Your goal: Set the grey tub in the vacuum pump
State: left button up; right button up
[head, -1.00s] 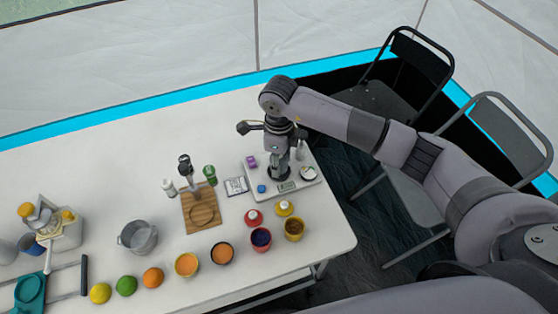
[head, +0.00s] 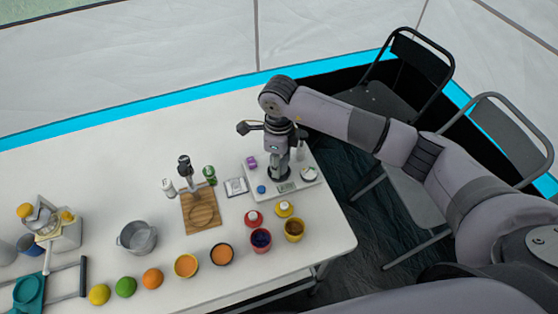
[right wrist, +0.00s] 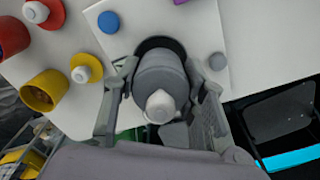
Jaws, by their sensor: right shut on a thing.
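The grey tub (right wrist: 160,78), with a white knob on top, is between the fingers of my right gripper (right wrist: 163,90) in the right wrist view. My right gripper (head: 280,160) points down and is shut on the tub. Just under it is a white plate (head: 307,193) with a dark round seat (right wrist: 160,45), which looks like the vacuum pump. The tub is upright and lined up with the seat. I cannot tell whether it rests in it or is just above. My left gripper is not in view.
Red (head: 254,217) and yellow (head: 284,208) white-topped pots stand in front. A wooden board (head: 201,208) and metal pot (head: 137,238) stand left. The table's right edge is close.

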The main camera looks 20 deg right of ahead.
jog(key=shift+f+b, duration=0.75)
jog(key=shift+f, duration=0.1)
jog(key=o, duration=0.6)
jog(key=shift+c, duration=0.2)
jog(key=shift+r, duration=0.15)
jog(key=shift+r+p, duration=3.25)
jog(key=shift+r, duration=2.2)
jog(key=shift+s+f, duration=0.1)
